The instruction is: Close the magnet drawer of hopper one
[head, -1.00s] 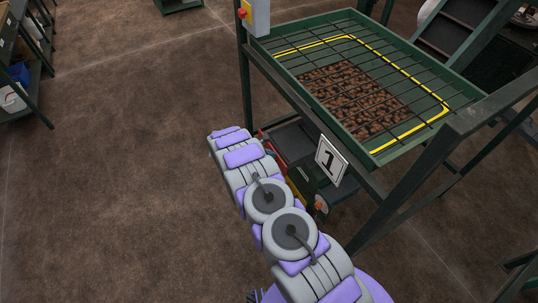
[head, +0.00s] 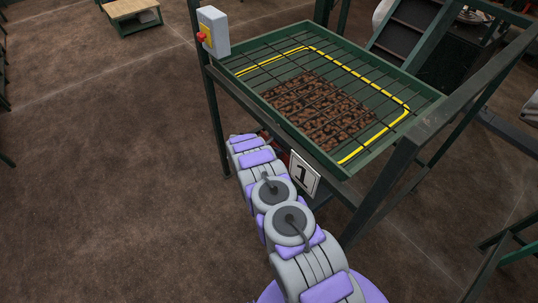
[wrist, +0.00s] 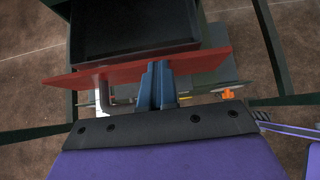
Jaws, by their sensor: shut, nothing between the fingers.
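The magnet drawer shows in the wrist view as a red front panel (wrist: 205,62) with a black open tray (wrist: 135,28) behind it, so it stands pulled out at least partly. A grey bent handle (wrist: 103,90) sticks out from the panel, left of my fingers. My gripper (wrist: 158,68) is shut and empty, its blue fingertips at the middle of the panel; I cannot tell whether they touch it. In the head view, hopper one (head: 290,125) carries a white "1" sign (head: 304,174). My arm hides the gripper and most of the drawer there.
Green frame legs (head: 380,195) stand right of my arm. A grey box with a red button (head: 213,30) is on the left post. An orange knob (wrist: 229,93) sits right of my fingers in the wrist view.

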